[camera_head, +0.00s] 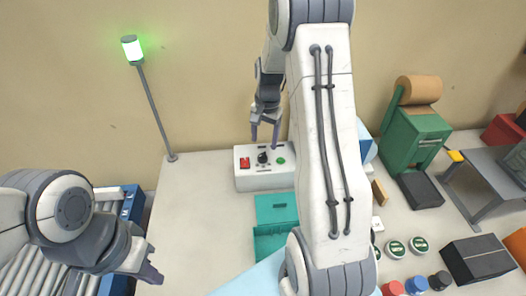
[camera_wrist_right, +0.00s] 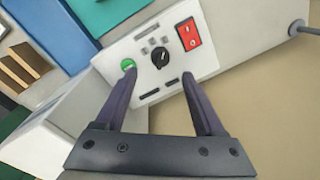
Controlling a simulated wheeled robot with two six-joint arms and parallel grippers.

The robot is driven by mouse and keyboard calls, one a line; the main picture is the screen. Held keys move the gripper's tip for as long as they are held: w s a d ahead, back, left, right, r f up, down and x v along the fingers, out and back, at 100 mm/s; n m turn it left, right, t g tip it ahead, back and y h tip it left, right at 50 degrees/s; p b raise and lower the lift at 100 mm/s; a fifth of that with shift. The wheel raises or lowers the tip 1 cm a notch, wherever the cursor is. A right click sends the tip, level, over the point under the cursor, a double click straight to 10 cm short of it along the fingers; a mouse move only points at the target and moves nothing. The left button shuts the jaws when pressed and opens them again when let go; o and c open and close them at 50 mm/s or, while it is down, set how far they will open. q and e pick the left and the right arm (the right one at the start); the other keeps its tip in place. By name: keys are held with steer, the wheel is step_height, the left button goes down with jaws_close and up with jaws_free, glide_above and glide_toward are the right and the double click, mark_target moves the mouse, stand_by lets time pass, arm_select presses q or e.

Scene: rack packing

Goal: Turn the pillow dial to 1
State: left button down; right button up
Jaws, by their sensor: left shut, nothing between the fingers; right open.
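My right gripper (camera_head: 265,143) is open and empty above the box. In the right wrist view its fingers (camera_wrist_right: 164,75) point at the panel, with the dial between and beyond the tips. My left gripper (camera_head: 150,276) is shut and empty at the lower left, far from the box.
A teal open box (camera_head: 276,208) lies in front of the control box. A green lamp on a pole (camera_head: 132,48) stands at the left. A green dispenser (camera_head: 412,135), tins and dark boxes are at the right. My right arm hides the table's middle.

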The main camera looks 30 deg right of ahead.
mark_target(263, 154)
step_height(263, 154, down, 7)
steer(key=shift+w+a+f+p, duration=0.1)
steer(key=shift+w+a+p, duration=0.05)
steer(key=shift+p, duration=0.6)
jaws_close()
